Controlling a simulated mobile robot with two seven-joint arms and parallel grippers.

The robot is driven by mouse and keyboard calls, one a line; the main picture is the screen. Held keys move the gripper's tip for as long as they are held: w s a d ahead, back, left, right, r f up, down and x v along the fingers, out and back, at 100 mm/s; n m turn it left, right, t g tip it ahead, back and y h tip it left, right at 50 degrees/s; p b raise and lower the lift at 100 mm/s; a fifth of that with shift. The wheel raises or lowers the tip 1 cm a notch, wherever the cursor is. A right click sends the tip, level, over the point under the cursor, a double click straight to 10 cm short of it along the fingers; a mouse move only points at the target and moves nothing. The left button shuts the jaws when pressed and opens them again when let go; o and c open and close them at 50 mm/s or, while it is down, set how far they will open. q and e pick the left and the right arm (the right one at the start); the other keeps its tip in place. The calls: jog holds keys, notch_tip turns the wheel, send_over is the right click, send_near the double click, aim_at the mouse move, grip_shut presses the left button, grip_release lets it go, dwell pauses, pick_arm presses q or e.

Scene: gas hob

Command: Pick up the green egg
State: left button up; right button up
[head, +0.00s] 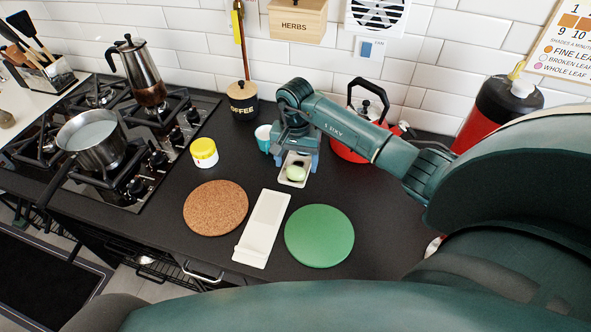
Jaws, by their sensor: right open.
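The green egg (296,172) is a small pale green oval in a small white dish (300,158) on the dark counter, in the middle of the head view. My right gripper (296,165) is open and points down at the dish from its far side, with its fingers near the dish's left and right sides. I cannot tell whether the fingers touch the dish or egg. The gripper body hides part of the dish. My left gripper is not in view.
A teal cup (263,138) stands just left of the gripper, and a red kettle (350,152) just right. The hob holds a saucepan (93,142).

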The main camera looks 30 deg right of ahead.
jog(key=shift+f, duration=1.2)
jog(key=c, duration=0.8)
jog(key=shift+o, duration=0.2)
